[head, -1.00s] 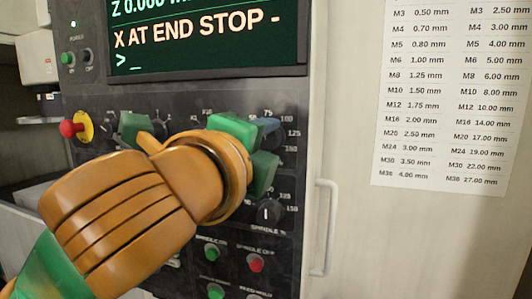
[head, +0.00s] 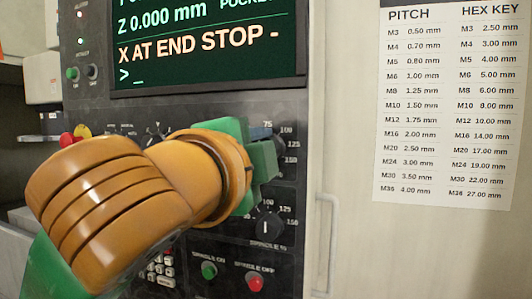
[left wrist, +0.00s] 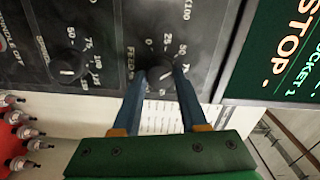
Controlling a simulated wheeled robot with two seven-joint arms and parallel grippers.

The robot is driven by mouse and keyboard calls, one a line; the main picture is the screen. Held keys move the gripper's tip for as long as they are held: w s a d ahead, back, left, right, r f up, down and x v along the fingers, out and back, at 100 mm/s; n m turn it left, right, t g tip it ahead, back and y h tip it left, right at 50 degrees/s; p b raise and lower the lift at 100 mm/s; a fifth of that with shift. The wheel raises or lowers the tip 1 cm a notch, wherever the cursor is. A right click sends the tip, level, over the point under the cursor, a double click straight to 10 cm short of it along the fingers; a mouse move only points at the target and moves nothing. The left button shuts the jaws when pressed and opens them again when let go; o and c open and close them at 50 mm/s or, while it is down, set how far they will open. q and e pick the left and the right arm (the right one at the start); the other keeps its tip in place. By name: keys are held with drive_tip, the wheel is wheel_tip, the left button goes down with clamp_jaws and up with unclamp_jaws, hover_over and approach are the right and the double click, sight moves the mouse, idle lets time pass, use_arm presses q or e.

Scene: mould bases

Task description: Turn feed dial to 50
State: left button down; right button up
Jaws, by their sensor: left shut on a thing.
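The feed dial (left wrist: 160,74) is a dark round knob with a white number scale on the black control panel. In the left wrist view, the blue fingers of my left gripper (left wrist: 159,80) stand on either side of the knob and are shut on it. The dial's pointer is too unclear to read. In the head view, my left gripper (head: 264,143) hides the knob; only the scale's 75 to 150 side shows. My right gripper is in neither view.
The spindle dial (head: 268,226) sits just below the feed dial, above a green button (head: 209,271) and a red button (head: 255,283). A screen (head: 208,42) is above. A door handle (head: 327,240) and a printed chart (head: 448,110) are to the right.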

use_arm(q)
drive_tip(key=c, duration=0.8)
unclamp_jaws()
drive_tip(key=shift+c, duration=0.2)
drive_tip(key=o, duration=0.4)
drive_tip(key=shift+a, duration=0.1)
drive_tip(key=shift+s, duration=0.1)
drive_tip(key=b+v, duration=0.3)
drive_tip(key=v, duration=0.4)
drive_tip(key=shift+b, duration=0.35)
